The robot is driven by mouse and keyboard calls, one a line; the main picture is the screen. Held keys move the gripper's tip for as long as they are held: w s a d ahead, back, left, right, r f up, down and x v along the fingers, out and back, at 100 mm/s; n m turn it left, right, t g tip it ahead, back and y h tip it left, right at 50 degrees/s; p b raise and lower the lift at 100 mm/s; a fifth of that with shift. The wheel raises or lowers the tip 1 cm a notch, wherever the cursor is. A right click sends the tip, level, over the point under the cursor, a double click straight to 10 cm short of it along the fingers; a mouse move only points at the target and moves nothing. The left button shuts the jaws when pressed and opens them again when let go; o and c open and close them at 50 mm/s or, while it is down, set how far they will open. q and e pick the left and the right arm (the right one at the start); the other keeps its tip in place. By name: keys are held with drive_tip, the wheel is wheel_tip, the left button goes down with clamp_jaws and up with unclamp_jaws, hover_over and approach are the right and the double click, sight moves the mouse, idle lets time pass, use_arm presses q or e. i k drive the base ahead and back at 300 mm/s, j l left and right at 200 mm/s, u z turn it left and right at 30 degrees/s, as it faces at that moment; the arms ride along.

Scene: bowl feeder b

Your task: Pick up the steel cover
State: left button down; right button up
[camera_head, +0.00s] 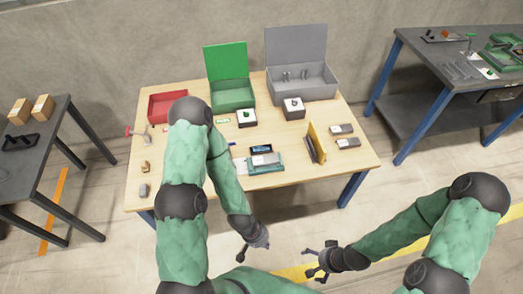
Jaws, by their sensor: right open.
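Several small grey metal pieces lie on the wooden table, and I cannot tell for certain which is the steel cover. A grey plate (266,159) rests on a green block (266,168) near the front middle. Two grey pieces lie at the right, one behind (342,129) and one in front (348,142). My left gripper (250,251) hangs in front of the table, apart from everything; its fingers are too small to read. My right gripper (314,264) is open and empty, also in front of the table, low and right of the left one.
The table (300,185) holds a red bin (168,106), an open green box (232,94), an open grey box (302,82) and an upright yellow panel (316,142). My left arm hides part of the table's left side. Dark benches stand left (55,138) and right (425,78).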

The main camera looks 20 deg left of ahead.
sight(266, 160)
drive_tip(key=i+j+u, duration=0.2)
drive_tip(key=u, duration=0.3)
drive_tip(key=i+j+u, duration=0.1)
drive_tip(key=u, duration=0.4)
drive_tip(key=i+u, duration=0.35)
drive_tip(key=u, duration=0.15)
drive_tip(key=k+l, duration=0.05)
